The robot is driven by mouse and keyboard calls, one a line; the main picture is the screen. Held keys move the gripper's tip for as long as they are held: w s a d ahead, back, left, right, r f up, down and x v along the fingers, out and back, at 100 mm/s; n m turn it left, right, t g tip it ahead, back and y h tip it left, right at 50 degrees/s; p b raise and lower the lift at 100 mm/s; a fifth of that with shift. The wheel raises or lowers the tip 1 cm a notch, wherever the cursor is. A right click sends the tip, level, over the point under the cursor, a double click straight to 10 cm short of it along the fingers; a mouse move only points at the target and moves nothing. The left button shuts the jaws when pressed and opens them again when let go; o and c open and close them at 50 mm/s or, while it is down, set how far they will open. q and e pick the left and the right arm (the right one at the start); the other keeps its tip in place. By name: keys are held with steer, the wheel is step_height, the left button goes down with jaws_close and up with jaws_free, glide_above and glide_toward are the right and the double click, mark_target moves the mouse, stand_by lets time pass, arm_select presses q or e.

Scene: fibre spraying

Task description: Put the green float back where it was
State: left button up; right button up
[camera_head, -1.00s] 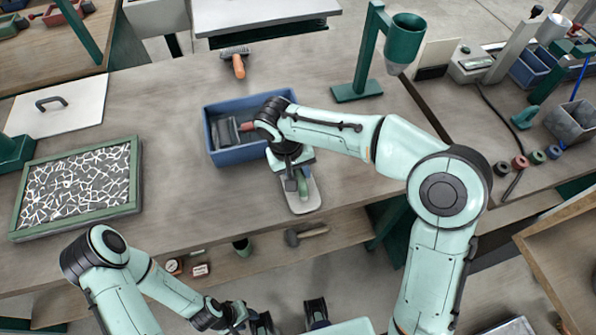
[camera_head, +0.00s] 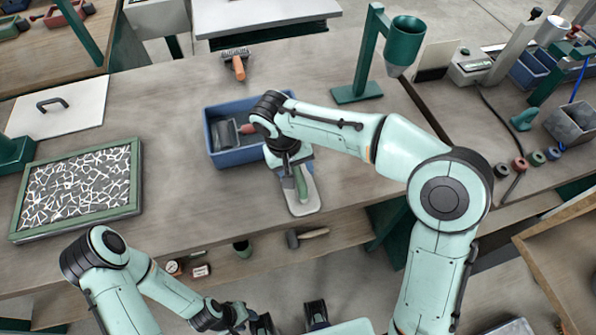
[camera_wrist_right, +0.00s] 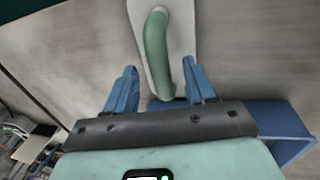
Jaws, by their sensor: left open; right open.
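The green float, a pale flat plate with a green handle, lies on the workbench near its front edge. Its bare plate shows in the head view (camera_head: 306,206). My right gripper is over its back end, hiding part of it. In the right wrist view the float's green handle (camera_wrist_right: 156,50) runs between the open blue fingers of my right gripper (camera_wrist_right: 160,85); the fingers are apart from it on both sides. My left gripper (camera_head: 246,318) is low at the bottom of the head view, away from the bench top, and open.
A blue bin (camera_head: 237,157) with tools in it stands just behind and left of the float. An orange-handled brush (camera_head: 238,67) lies behind it. A green stand with a cup (camera_head: 403,42) is at the right. A framed mesh panel (camera_head: 78,188) lies at the left.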

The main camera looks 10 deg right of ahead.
arm_select(q)
steer(key=shift+w+r+p, duration=0.25)
steer(key=shift+r+p, duration=0.15)
steer(key=shift+r, duration=0.1)
steer(key=shift+w+r+p, duration=0.25)
steer(key=shift+r+p, duration=0.1)
steer(key=shift+r, duration=0.1)
arm_select(e)
steer(key=v, duration=0.9)
steer(key=shift+r, duration=0.35)
arm_select(q)
steer(key=shift+s, duration=0.15)
arm_select(e)
steer(key=shift+s+f, duration=0.1)
steer(key=shift+s, duration=0.05)
